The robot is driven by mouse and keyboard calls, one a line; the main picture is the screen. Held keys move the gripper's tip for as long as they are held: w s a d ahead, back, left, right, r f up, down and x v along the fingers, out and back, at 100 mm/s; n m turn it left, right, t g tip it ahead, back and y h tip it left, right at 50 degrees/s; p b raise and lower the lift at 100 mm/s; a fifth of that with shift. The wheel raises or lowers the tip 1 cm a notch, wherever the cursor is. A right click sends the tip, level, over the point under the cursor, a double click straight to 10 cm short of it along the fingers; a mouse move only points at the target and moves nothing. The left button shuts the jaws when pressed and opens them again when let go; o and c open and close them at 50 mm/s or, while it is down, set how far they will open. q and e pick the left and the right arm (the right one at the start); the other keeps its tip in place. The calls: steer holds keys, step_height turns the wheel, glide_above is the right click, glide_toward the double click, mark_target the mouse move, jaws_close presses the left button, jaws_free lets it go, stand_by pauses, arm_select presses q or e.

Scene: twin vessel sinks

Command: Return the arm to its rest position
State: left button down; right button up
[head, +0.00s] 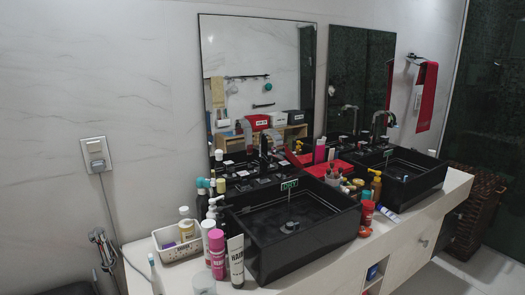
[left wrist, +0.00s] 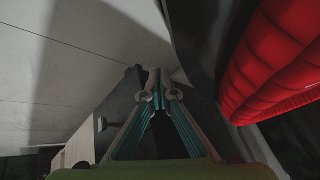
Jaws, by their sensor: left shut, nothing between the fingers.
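My left gripper (left wrist: 160,85) shows in the left wrist view, with its two teal-lined fingers meeting at the tips. It is shut and empty. Around it are a pale tiled surface and dark shapes, and it touches none of them that I can make out. I cannot make out either gripper in the head view. My right gripper is in no view.
A pale counter (head: 330,262) carries two black vessel sinks, the near one (head: 298,226) and the far one (head: 408,178). Bottles, a hair tube (head: 236,262) and a white basket (head: 172,246) crowd its left end. A red ribbed surface (left wrist: 275,60) fills the wrist view's right side.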

arm_select(q)
steer(key=s+d+f+g, duration=0.1)
steer(key=s+d+f, duration=0.2)
steer(key=s, duration=0.6)
steer(key=s+d+f+g, duration=0.2)
steer(key=s+d+f, duration=0.1)
steer(key=s, duration=0.7)
steer(key=s+d+f+g+h, duration=0.1)
steer(key=s+d+f, duration=0.2)
steer(key=s, duration=0.7)
steer(key=shift+s+d+g, duration=0.25)
steer(key=shift+d+g, duration=0.15)
steer(key=shift+d, duration=0.85)
